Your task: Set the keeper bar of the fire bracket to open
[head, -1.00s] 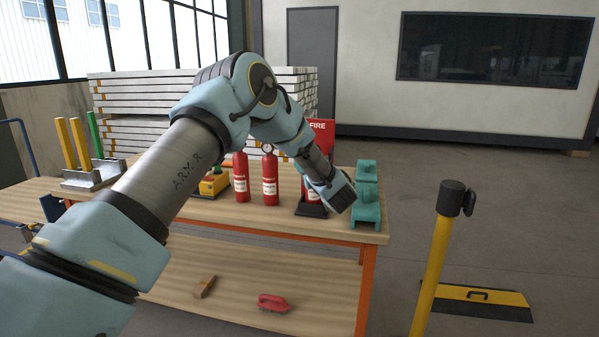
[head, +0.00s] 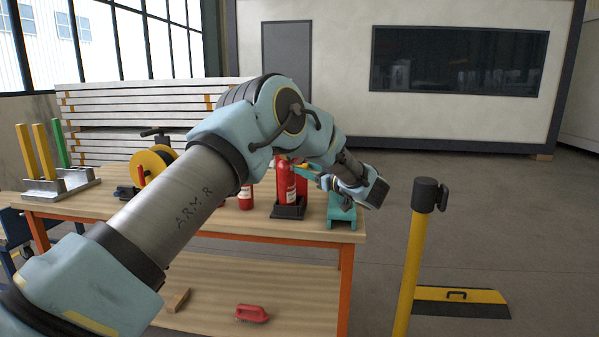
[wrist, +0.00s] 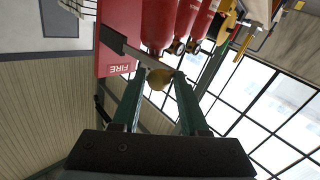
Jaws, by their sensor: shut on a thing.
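The fire bracket (head: 288,211) stands on the workbench with a red extinguisher (head: 285,184) in it. Its red FIRE panel (wrist: 118,54) shows in the wrist view. The grey keeper bar (wrist: 136,54) runs from beside the panel to a round brass-coloured knob (wrist: 157,79). My gripper (wrist: 158,74) has its teal fingers on either side of the knob and is shut on it. In the head view my gripper (head: 306,170) is beside the extinguisher's top; my arm hides most of the panel, and the bar cannot be made out there.
Another extinguisher (head: 246,198) stands left of the bracket. A teal vise-like block (head: 341,214) is close on the right, below my wrist. A yellow reel (head: 152,165) is further left.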

